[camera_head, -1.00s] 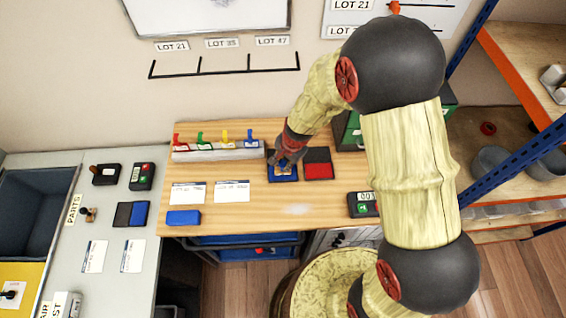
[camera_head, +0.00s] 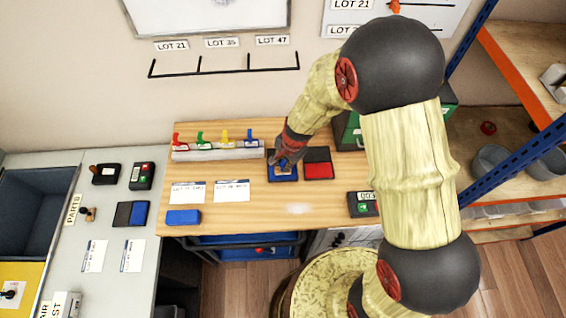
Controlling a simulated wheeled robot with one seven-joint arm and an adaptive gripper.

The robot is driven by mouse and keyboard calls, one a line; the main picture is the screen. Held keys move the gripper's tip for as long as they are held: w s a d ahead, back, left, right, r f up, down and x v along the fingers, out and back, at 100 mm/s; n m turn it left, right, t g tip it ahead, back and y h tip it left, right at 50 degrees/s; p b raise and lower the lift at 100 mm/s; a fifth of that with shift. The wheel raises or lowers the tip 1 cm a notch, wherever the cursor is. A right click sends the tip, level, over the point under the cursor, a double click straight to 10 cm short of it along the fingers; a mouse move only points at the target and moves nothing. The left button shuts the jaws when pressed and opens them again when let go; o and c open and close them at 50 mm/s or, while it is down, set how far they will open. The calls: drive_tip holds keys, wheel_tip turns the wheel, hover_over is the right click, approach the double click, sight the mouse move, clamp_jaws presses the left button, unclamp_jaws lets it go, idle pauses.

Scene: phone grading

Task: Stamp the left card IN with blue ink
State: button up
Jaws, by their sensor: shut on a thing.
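My gripper (camera_head: 285,164) is over the blue ink pad (camera_head: 284,175) on the wooden table. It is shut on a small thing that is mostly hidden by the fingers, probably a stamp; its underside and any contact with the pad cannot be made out. The left card (camera_head: 188,193) lies flat on the table, left of the pad, with printed lines too small to read. A second white card (camera_head: 232,190) lies just right of it. A red ink pad (camera_head: 318,164) lies right of the blue one.
A rack with coloured clips (camera_head: 217,151) stands behind the cards. A blue block (camera_head: 183,217) lies at the front left. The table's front middle is clear. A grey side table (camera_head: 115,205) holds other cards and pads.

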drive_tip(key=shift+s, duration=0.1)
drive_tip(key=shift+w+a+p+v, duration=0.2)
drive_tip(key=shift+p+v, duration=0.85)
drive_tip(key=shift+v, duration=0.1)
drive_tip(key=shift+w+a+p+v, duration=0.15)
drive_tip(key=shift+w+p+v, duration=0.05)
drive_tip(key=shift+p+v, duration=0.9)
drive_tip(key=shift+w+a+p+v, duration=0.2)
drive_tip(key=shift+p+v, duration=0.8)
drive_tip(key=shift+v, duration=0.15)
drive_tip(key=shift+w+r, duration=0.1)
drive_tip(key=shift+r, duration=0.1)
